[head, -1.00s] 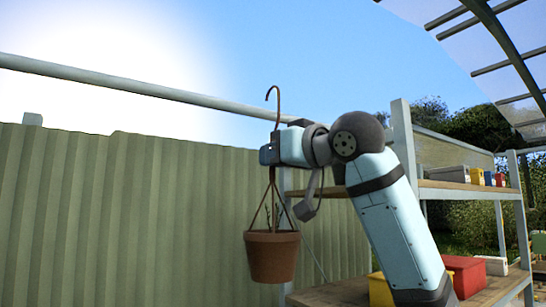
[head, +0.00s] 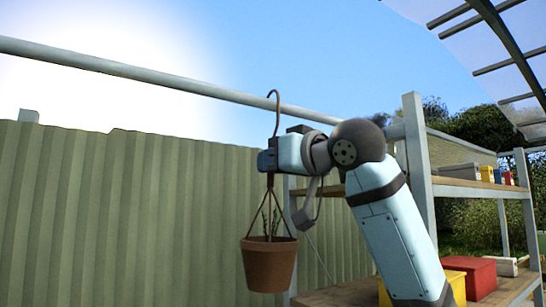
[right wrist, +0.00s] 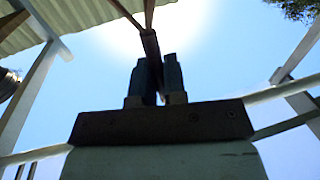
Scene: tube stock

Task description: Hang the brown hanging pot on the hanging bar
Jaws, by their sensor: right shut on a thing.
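The brown hanging pot (head: 269,264) hangs upright below my right gripper (head: 268,158), with a small plant between its hanger strands. My right gripper is shut on the pot's hanger stem, below its curved hook (head: 274,97). In the right wrist view the two fingers (right wrist: 158,80) close on the stem (right wrist: 150,42). The hanging bar (head: 160,84) runs from the upper left down to the right, behind the arm. In the head view the hook's top overlaps the bar; I cannot tell whether they touch. My left gripper is not in view.
A shelf rack (head: 418,160) stands at the right with several coloured boxes. A yellow box (head: 455,290) and a red box (head: 470,275) sit on its lower shelf. A corrugated green fence (head: 120,215) fills the left background. Open air lies left of the pot.

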